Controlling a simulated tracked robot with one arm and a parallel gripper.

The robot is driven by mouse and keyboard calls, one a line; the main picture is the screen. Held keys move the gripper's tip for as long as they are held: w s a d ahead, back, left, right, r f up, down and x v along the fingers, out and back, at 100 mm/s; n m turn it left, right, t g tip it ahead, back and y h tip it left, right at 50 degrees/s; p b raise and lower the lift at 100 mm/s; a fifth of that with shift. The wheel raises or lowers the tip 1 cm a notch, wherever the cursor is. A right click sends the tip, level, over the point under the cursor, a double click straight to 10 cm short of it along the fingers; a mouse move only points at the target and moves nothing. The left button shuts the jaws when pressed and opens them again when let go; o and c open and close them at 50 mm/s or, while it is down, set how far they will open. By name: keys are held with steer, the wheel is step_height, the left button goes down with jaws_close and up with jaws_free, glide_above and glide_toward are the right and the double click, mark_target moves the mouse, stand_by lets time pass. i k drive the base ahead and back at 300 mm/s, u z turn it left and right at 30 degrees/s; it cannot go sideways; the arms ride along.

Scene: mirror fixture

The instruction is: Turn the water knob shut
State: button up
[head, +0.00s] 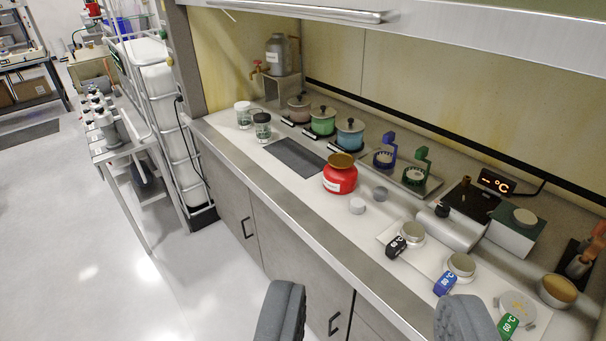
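A small brass tap with a reddish knob (256,63) sticks out at the back left of the fume-hood bench, beside a grey metal canister (277,54) on a small stand. It looks like the water knob. It is too small to tell whether it is open or shut, and no water stream can be made out. My gripper (370,310) shows at the bottom edge as two grey padded fingers, wide apart with nothing between them. It is in front of the bench, far from the tap.
The bench carries white and dark jars (262,125), several lidded pots (322,121), a red jar (340,178) and labelled dishes (410,231). A raised sash (340,15) hangs above. A trolley (125,150) stands left. The floor (90,250) at lower left is clear.

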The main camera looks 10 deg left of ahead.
mark_target(163, 35)
steer(key=u, duration=0.35)
steer(key=i, duration=1.55)
steer(key=u, duration=0.5)
steer(key=i, duration=0.45)
steer(key=u, duration=0.05)
steer(key=k, duration=0.45)
steer(key=u, duration=1)
steer(key=i, duration=1.2)
steer(key=u, duration=0.55)
steer(key=i, duration=1.35)
steer(key=z, duration=0.95)
steer(key=i, duration=0.85)
steer(key=z, duration=0.6)
steer(key=k, duration=0.2)
steer(key=z, duration=0.05)
